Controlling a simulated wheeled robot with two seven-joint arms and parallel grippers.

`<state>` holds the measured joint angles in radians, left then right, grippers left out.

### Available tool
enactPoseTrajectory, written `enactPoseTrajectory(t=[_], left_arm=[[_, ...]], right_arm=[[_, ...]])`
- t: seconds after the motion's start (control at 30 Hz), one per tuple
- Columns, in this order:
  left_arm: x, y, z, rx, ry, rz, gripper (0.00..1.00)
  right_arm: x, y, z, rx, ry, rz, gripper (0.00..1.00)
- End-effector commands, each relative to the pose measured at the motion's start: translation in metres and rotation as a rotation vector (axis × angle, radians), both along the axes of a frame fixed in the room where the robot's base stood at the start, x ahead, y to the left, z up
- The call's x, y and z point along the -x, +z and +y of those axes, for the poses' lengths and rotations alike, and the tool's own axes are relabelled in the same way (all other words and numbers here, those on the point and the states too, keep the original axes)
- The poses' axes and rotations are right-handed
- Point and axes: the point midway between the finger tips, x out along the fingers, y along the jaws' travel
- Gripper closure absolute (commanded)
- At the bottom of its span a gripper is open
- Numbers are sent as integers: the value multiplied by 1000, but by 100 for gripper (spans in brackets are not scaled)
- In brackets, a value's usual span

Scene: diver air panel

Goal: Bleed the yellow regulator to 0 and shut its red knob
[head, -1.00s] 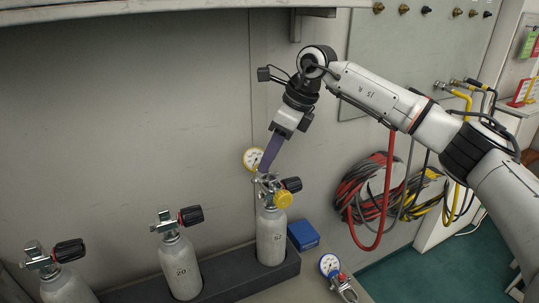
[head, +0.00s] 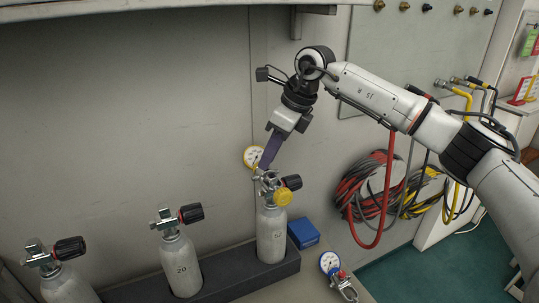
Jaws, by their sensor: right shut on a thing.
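The yellow regulator (head: 284,196) sits on the valve at the top of the right-hand grey cylinder (head: 271,238). Its yellow-rimmed gauge (head: 253,157) stands up to the left, its dial too small to read. My right gripper (head: 266,162) comes down from above, beside the gauge, with its purple fingers at the top of the regulator. It is shut on a small part there, which the fingers hide. I cannot make out the red knob of this regulator. The cylinder valve's black handwheel (head: 291,183) is just right of the fingers. My left gripper is not in view.
Two more cylinders (head: 181,264) (head: 66,284) with black handwheels stand to the left in the dark rack (head: 237,287). A blue box (head: 303,233) and a blue-rimmed regulator gauge (head: 330,262) lie to the right. Coiled hoses (head: 378,190) hang on the wall.

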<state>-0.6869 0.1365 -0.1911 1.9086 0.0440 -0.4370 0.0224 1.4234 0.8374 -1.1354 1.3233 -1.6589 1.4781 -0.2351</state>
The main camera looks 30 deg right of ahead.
Motion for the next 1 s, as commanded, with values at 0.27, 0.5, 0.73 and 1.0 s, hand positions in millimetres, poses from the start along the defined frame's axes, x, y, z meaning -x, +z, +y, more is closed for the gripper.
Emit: enactPoseTrajectory(t=[0.27, 0.5, 0.73, 1.0], left_arm=[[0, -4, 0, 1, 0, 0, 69], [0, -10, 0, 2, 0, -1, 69], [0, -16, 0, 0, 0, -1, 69], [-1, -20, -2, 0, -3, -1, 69]], right_arm=[[1, 0, 2, 0, -194, -3, 100], [2, -1, 6, 0, -419, -3, 100], [2, 0, 9, 0, -637, -4, 100], [1, 0, 11, 0, -895, -4, 100]])
